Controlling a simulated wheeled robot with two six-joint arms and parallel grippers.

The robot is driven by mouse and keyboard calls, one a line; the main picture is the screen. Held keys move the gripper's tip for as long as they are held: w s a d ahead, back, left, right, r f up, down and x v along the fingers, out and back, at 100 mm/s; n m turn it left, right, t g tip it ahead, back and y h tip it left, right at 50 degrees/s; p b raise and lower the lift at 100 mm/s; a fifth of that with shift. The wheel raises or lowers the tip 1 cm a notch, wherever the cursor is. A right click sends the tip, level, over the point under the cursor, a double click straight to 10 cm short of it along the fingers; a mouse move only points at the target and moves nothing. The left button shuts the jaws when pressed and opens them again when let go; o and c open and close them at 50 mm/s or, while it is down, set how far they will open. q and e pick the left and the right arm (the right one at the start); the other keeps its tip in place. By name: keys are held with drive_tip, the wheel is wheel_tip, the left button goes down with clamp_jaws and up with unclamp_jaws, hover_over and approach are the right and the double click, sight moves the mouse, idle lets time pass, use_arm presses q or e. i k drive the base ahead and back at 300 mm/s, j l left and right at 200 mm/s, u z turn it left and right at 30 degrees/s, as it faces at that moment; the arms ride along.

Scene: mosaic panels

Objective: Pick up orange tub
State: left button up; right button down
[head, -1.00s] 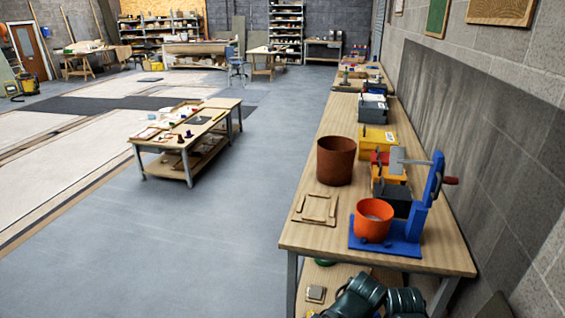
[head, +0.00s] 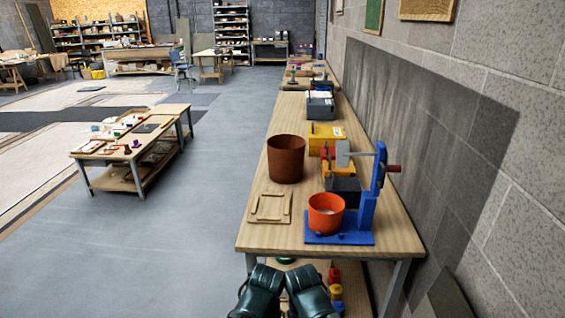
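The orange tub (head: 325,222) stands upright on the blue base (head: 342,239) of a press-like device near the front end of the long wooden bench (head: 285,232). Its open top faces up, and something pale shows inside. A blue upright (head: 374,185) with a dark red handle rises just right of the tub.
A brown bucket (head: 286,160) stands behind and left of the tub. A wooden frame (head: 271,207) lies flat to the left. Yellow and dark boxes line the bench behind. A block wall (head: 470,150) borders the right side.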

sight(326, 210)
drive_tip(key=i+j+z, duration=0.1)
drive_tip(key=i+j, duration=0.7)
drive_tip(key=j, duration=0.2)
drive_tip(key=i+j+z, duration=0.15)
drive_tip(key=i+j, duration=0.25)
drive_tip(key=j, duration=0.15)
